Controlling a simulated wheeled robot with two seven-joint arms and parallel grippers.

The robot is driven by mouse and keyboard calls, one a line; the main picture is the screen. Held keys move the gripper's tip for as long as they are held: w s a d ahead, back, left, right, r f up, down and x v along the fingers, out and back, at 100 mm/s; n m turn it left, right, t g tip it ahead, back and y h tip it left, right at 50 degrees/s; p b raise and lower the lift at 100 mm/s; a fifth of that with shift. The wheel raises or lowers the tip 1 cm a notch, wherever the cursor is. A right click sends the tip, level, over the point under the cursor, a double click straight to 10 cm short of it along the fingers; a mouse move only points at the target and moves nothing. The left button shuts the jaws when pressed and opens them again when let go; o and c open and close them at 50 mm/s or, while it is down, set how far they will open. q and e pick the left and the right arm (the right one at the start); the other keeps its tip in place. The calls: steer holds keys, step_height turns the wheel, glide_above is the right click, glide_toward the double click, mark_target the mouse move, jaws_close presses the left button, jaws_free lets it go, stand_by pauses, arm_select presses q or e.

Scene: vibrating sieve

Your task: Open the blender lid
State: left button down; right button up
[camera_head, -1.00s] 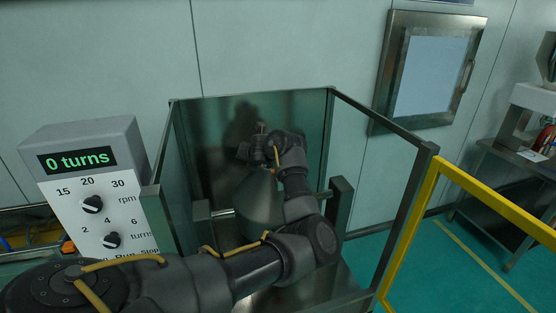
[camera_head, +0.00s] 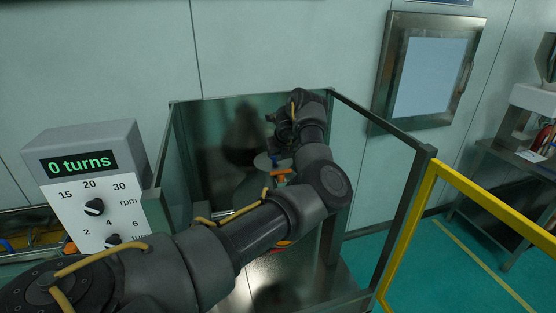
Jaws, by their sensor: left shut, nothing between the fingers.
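The blender vessel (camera_head: 250,190) is a grey metal body inside the enclosure, largely hidden behind my left arm. A pale round disc (camera_head: 262,160), which looks like its lid, shows at the top; I cannot tell whether it is seated or loose. An orange part (camera_head: 281,173) and a small blue part sit beside the disc's right side. My left gripper (camera_head: 277,128) is shut and empty, above and slightly right of the disc, apart from it. My right gripper is not in view.
A metal-framed enclosure (camera_head: 428,152) surrounds the vessel. A control box (camera_head: 92,180) reading "0 turns" stands at the left. A yellow rail (camera_head: 430,180) runs along the right. A steel bench (camera_head: 510,155) stands at far right.

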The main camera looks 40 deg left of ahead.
mark_target(277, 165)
arm_select(q)
steer(key=p+x, duration=0.1)
steer(key=x, duration=0.2)
steer(key=shift+w+a+f+p, duration=0.15)
steer(key=shift+a+f+p, duration=0.1)
steer(key=shift+p, duration=0.05)
steer(key=shift+w+a+f, duration=0.1)
steer(key=shift+w+f, duration=0.1)
steer(key=shift+f, duration=0.35)
steer(key=shift+a, duration=0.1)
